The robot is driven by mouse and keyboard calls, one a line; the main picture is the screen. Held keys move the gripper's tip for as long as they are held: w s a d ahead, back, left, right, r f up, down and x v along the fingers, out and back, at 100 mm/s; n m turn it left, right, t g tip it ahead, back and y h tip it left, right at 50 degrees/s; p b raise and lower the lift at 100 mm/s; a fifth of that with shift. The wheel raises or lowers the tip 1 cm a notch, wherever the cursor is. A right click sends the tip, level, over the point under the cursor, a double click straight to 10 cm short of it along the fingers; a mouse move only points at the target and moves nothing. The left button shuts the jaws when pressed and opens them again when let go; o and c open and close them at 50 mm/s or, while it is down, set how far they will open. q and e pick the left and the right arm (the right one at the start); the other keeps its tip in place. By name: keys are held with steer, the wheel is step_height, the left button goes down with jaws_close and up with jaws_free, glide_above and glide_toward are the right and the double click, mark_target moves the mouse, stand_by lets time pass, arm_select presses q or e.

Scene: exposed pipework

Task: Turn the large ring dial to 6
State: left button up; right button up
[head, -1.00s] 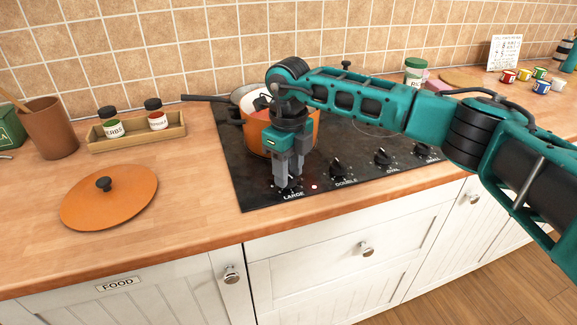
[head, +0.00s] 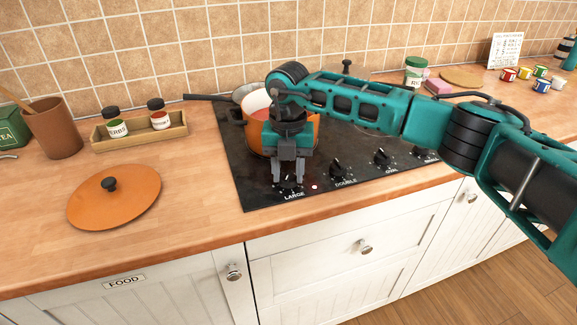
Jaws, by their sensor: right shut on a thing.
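The large ring dial (head: 290,185), a dark knob above the label "LARGE", sits at the front left of the black hob (head: 245,190). My right gripper (head: 288,179) points down over it, with a finger on either side, shut on the dial. The fingers hide much of the knob, and I cannot read its setting. A small red light (head: 314,187) glows just right of it. My left gripper is not in view.
An orange pot (head: 256,137) stands on the hob right behind my right gripper. The double (head: 337,168), oval (head: 382,157) and small knobs line the front edge to the right. An orange lid (head: 115,205) lies on the counter at left.

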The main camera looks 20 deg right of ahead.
mark_target(287, 175)
steer(key=m+p, duration=0.2)
steer(key=m, duration=0.4)
steer(key=shift+r, duration=0.1)
steer(key=m, duration=0.4)
steer(key=shift+w+a+m, duration=0.1)
steer(key=shift+m, duration=0.2)
steer(key=shift+p, duration=0.3)
steer(key=o, duration=1.1)
steer(key=shift+c, duration=0.2)
step_height(287, 175, up, 13)
steer(key=shift+b, duration=0.4)
